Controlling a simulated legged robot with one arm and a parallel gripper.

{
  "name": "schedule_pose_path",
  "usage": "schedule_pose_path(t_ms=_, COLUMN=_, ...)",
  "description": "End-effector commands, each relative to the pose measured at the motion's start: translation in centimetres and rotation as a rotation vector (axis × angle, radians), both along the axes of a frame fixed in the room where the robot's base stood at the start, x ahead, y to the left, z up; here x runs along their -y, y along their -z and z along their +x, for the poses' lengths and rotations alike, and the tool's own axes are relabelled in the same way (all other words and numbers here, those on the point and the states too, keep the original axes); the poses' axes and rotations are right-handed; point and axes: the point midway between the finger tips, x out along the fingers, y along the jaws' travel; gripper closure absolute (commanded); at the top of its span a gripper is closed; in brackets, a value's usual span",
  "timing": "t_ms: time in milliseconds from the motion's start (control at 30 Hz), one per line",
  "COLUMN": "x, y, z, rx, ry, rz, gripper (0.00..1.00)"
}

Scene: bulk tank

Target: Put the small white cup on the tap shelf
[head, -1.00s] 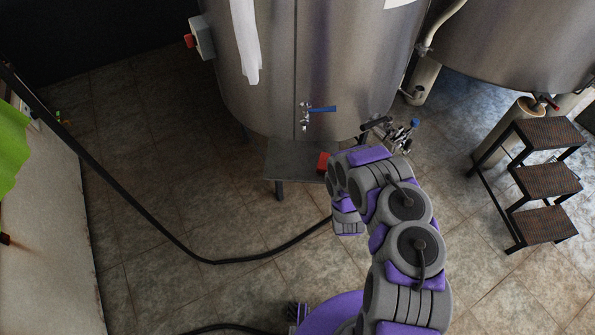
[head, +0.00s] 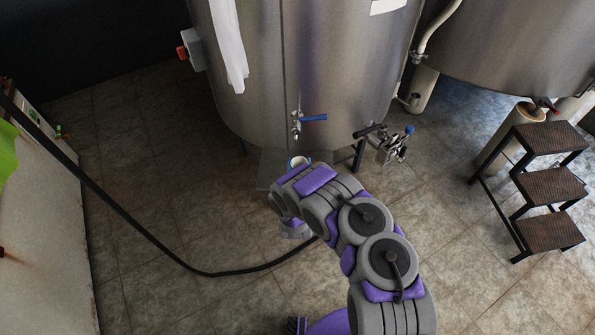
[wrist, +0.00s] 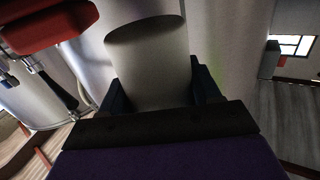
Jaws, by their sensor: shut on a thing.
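The small white cup (head: 298,161) shows in the head view just beyond the end of my arm, at the tap shelf below the blue-handled tap (head: 310,119). In the wrist view the cup (wrist: 150,55) stands between the dark fingers of my gripper (wrist: 158,90), which is shut on it. The grey tap shelf (head: 268,170) sits at the foot of the tank, partly covered by my arm. I cannot tell whether the cup touches the shelf. In the head view my arm hides the gripper's fingers.
A red object (wrist: 45,25) is close on the left in the wrist view. A metal fitting (head: 392,148) stands right of the shelf. A dark hose (head: 150,235) crosses the floor at left. A step stand (head: 548,185) is at right. Floor between is clear.

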Motion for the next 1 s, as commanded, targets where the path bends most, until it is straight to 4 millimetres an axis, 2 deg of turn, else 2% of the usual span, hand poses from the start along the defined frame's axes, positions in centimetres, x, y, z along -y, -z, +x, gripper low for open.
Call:
schedule_pose_path(t_ms=33, x=-0.6, y=0.7, z=0.0, rx=0.001, ry=-0.002, rz=0.001, gripper=0.72)
schedule_pose_path(t_ms=200, x=-0.9, y=3.7, z=0.0, rx=-0.002, ry=0.000, rz=-0.006, gripper=0.72)
schedule_pose_path(t_ms=433, x=-0.7, y=3.7, z=0.0, rx=0.000, ry=-0.003, rz=-0.004, gripper=0.72)
schedule_pose_path(t_ms=467, x=-0.6, y=3.7, z=0.0, rx=-0.001, ry=-0.003, rz=-0.002, gripper=0.37)
schedule_pose_path(t_ms=500, x=-0.4, y=3.6, z=0.0, rx=0.000, ry=-0.003, rz=0.000, gripper=0.33)
schedule_pose_path(t_ms=733, x=-0.4, y=3.6, z=0.0, rx=0.001, ry=-0.002, rz=0.000, gripper=0.12)
schedule_pose_path(t_ms=1000, x=-0.8, y=3.6, z=-0.2, rx=0.001, ry=-0.003, rz=-0.006, gripper=0.12)
